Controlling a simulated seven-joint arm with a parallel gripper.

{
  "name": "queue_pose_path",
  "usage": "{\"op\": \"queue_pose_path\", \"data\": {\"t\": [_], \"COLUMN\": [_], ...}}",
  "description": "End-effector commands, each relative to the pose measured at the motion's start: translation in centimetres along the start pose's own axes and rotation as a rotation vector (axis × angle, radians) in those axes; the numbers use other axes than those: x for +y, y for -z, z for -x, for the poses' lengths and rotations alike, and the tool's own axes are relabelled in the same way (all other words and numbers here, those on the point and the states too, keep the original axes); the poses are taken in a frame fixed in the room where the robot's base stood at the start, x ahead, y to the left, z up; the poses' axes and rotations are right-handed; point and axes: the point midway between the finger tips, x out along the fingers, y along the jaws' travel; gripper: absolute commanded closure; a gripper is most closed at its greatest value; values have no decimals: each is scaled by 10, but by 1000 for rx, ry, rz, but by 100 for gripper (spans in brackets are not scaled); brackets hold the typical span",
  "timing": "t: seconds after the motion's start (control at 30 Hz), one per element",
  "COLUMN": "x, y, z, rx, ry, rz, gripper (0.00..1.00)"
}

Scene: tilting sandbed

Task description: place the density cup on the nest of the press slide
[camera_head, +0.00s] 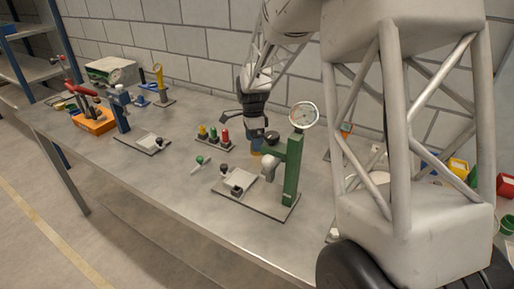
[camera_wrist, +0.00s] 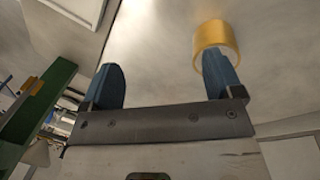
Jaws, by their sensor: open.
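A short yellow cup-like ring (camera_wrist: 215,40), likely the density cup, is at the right fingertip in the wrist view. The fingertip overlaps its lower edge, and I cannot tell if they touch. In the head view a bit of yellow (camera_head: 256,148) shows just below my gripper (camera_head: 257,136), behind the green press. My gripper is open, with its two blue fingers (camera_wrist: 165,80) wide apart and nothing between them. The green press (camera_head: 290,172) has a dial on top and a pale slide plate (camera_head: 240,184) at its foot. The nest is too small to make out.
A rack with yellow, green and red knobs (camera_head: 214,137) stands left of my gripper. A green-tipped tool (camera_head: 199,161) lies in front of it. A blue press (camera_head: 120,110) and an orange tray (camera_head: 94,122) are farther left. The bench's front left is clear.

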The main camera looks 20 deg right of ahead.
Motion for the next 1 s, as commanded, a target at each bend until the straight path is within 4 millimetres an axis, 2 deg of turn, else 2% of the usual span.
{"op": "queue_pose_path", "data": {"t": [0.2,0.4,0.6,1.0], "x": [-20,-37,-45,-46], "y": [1,1,-1,0], "z": [8,19,24,23], "rx": [215,354,407,411], "ry": [80,160,196,198], "rz": [43,76,90,91], "gripper": [14,14,14,14]}}
